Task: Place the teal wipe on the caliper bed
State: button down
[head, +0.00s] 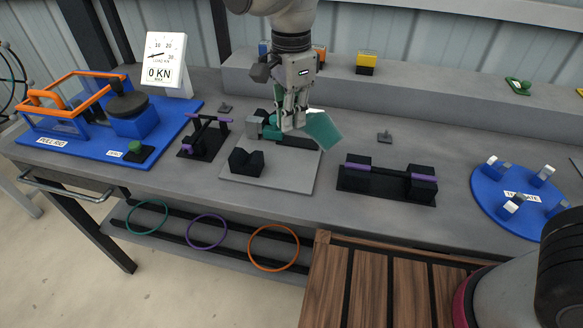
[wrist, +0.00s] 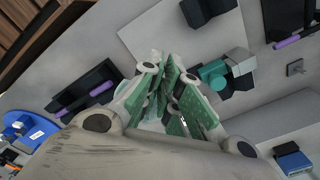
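The teal wipe (head: 325,131) is a flat square cloth, tilted in the air at the right side of my gripper (head: 290,125). My gripper looks shut on its edge. In the wrist view, the fingers (wrist: 166,98) have green pads, and the wipe is mostly hidden between and behind them. Below is a grey plate (head: 292,178) with a black notched block (head: 245,162) and a grey-and-teal clamp-like piece (head: 262,129), which also shows in the wrist view (wrist: 215,74). No label shows which fixture is the caliper bed.
Black fixtures with purple bars stand left (head: 203,137) and right (head: 388,182) of the plate. A blue rig (head: 135,118) and dial sign (head: 166,62) are at left, and a blue round plate (head: 485,195) at right. A raised grey shelf (head: 430,88) runs behind.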

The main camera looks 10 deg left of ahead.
aim_at(299, 184)
dwell(0.3)
jog(key=w+a+f+n+b, duration=0.15)
jog(key=w+a+n, duration=0.5)
jog(key=n, duration=0.85)
jog(key=s+d+f, duration=0.1)
jog(key=f, duration=0.1)
jog(key=d+f, duration=0.1)
jog(key=f, duration=0.1)
jog(key=s+d+f, duration=0.1)
jog(key=d, duration=0.1)
jog(key=shift+s+f, duration=0.3)
jog(key=shift+f, duration=0.1)
jog(key=s+d+f, duration=0.1)
jog(key=s, duration=0.1)
jog(key=s+d+f, duration=0.1)
jog(key=s+d, duration=0.1)
jog(key=s, duration=0.1)
jog(key=s+d+f, duration=0.1)
jog(key=s+d, duration=0.1)
jog(key=s, duration=0.1)
jog(key=shift+d+f, duration=0.1)
jog(key=shift+f, duration=0.2)
jog(key=c, duration=1.2)
grip_release()
jog(key=shift+c, duration=0.2)
jog(key=shift+p, duration=0.3)
